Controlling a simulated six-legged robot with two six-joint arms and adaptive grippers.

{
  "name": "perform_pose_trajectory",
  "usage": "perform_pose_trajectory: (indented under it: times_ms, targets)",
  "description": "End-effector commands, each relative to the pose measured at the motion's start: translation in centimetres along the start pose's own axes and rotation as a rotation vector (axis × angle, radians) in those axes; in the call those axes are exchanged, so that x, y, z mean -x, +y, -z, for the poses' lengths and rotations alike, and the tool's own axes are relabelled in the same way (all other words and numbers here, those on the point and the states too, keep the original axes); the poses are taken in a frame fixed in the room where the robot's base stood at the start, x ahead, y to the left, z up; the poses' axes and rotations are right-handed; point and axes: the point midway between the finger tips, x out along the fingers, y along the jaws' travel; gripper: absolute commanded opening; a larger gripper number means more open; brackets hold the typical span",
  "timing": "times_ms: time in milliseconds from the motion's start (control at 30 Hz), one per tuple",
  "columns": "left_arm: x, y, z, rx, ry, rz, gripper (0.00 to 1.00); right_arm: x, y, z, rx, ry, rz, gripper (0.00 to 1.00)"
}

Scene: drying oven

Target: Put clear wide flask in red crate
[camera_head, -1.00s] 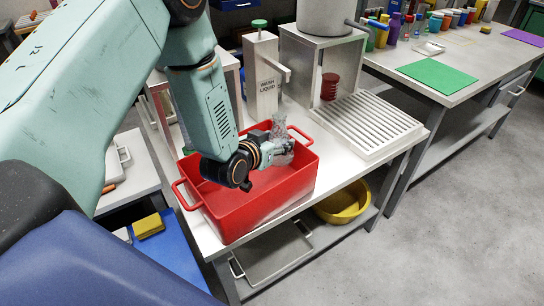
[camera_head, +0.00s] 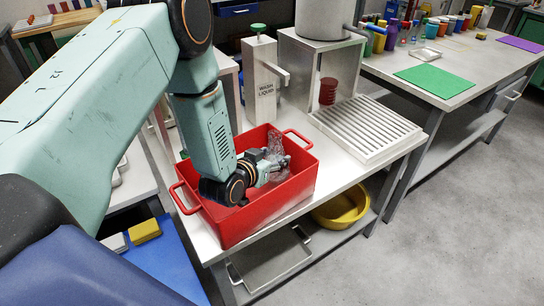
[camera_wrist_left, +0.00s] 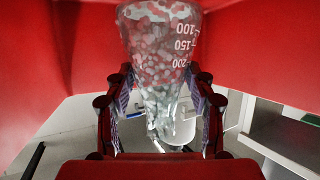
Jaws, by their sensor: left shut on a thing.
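My left gripper (camera_head: 272,166) reaches into the crate and is shut on the flask. In the left wrist view the flask (camera_wrist_left: 160,60), with white volume marks, sits between the two fingers (camera_wrist_left: 160,115), and red crate walls (camera_wrist_left: 40,70) show on both sides. Whether the flask touches the crate floor cannot be told. My right gripper is not in view.
A wash liquid dispenser (camera_head: 262,85) stands behind the crate. A white slatted rack (camera_head: 366,125) is to its right. A yellow bowl (camera_head: 341,207) sits on the shelf below. A green mat (camera_head: 434,80) and several coloured containers are on the far right bench.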

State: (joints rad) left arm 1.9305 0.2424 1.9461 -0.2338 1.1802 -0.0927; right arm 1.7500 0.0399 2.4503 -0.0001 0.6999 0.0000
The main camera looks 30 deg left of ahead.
Motion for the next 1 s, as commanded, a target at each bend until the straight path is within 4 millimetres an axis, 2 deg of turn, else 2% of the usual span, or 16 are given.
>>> perform_pose_trajectory:
  times_ms: [233,267,500,833,1000]
  targets:
    - [-0.2,0.0,-0.3,0.000,0.003,0.000,0.04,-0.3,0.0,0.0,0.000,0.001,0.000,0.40]
    - [-0.2,0.0,-0.4,0.000,0.000,0.000,0.56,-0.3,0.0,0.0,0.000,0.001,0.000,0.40]
    - [-0.1,0.0,-0.3,0.000,0.000,0.000,0.77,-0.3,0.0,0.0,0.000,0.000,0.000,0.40]
    - [-0.1,0.0,-0.2,0.000,0.000,0.000,0.78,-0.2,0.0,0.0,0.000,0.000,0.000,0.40]
    - [0.4,0.0,1.1,0.000,0.001,0.000,0.78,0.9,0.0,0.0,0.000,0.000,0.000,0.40]
